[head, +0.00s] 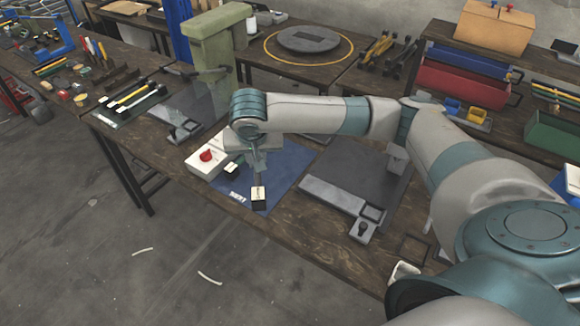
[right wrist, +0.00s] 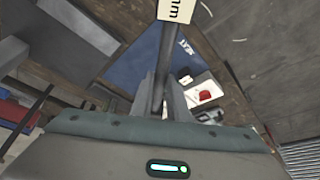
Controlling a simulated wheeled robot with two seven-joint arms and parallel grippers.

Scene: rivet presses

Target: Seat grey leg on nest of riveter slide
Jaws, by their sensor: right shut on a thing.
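My right gripper (head: 260,160) reaches in from the right and points down over the blue mat. It is shut on a slim grey leg, which shows in the right wrist view (right wrist: 167,62) between the two fingers. The leg hangs roughly upright in the head view, with a dark, cream-labelled block (head: 258,194) at its low end. Which one is the nest is unclear. My left gripper is out of view.
A blue mat (head: 287,168) lies under the gripper, with a white box with a red button (head: 206,157) on its left. Tools (head: 135,97) lie at the left. A round turntable (head: 308,40) and a red bin (head: 462,82) stand behind. My forearm spans the bench.

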